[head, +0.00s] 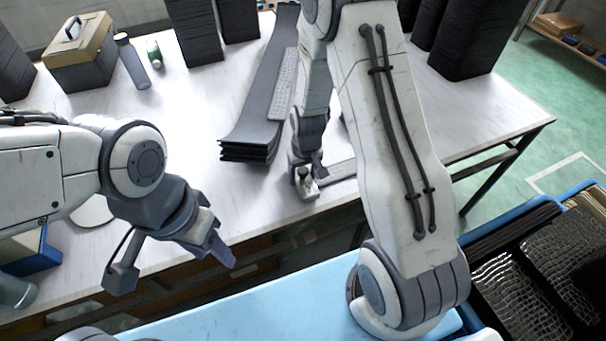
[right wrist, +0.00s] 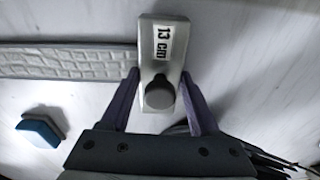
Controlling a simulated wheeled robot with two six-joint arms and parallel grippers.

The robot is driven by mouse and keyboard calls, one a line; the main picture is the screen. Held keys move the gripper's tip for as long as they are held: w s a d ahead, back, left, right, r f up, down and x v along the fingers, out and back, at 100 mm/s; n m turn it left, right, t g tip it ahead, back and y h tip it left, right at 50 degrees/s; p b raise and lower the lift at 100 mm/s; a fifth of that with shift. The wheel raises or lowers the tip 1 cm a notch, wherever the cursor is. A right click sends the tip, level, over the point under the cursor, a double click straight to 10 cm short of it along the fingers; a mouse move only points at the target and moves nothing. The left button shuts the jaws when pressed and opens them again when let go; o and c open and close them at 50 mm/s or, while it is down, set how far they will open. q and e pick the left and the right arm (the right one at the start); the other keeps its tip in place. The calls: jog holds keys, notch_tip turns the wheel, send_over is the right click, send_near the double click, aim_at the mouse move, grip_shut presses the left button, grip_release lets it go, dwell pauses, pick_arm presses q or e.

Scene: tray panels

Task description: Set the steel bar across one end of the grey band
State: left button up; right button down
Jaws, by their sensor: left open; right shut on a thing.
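The steel bar (right wrist: 149,62), a flat metal plate with a "13 cm" label and a dark knob, sits between the purple fingers of my right gripper (right wrist: 160,88), which is shut on it. It also shows in the head view (head: 310,190). The grey band (right wrist: 70,61), a textured strip, runs up to the bar's side at a right angle in the right wrist view. Its end there is hidden, and I cannot tell whether the bar rests on it. In the head view the band (head: 342,170) is partly behind my right arm. My left gripper (head: 218,248) is open and empty near the table's front edge.
A stack of dark panels (head: 250,135) with a pale textured strip (head: 284,85) lies left of the bar. A small blue-and-dark block (right wrist: 38,131) lies near the band. A toolbox (head: 95,55) and bottle (head: 131,62) stand at the back left. The table's left middle is clear.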

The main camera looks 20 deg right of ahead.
jog(key=shift+c, duration=0.2)
grip_release()
jog(key=r, duration=0.3)
jog(key=s+r, duration=0.1)
jog(key=r, duration=0.6)
jog(key=shift+s+r, duration=0.15)
jog(key=shift+r, duration=0.05)
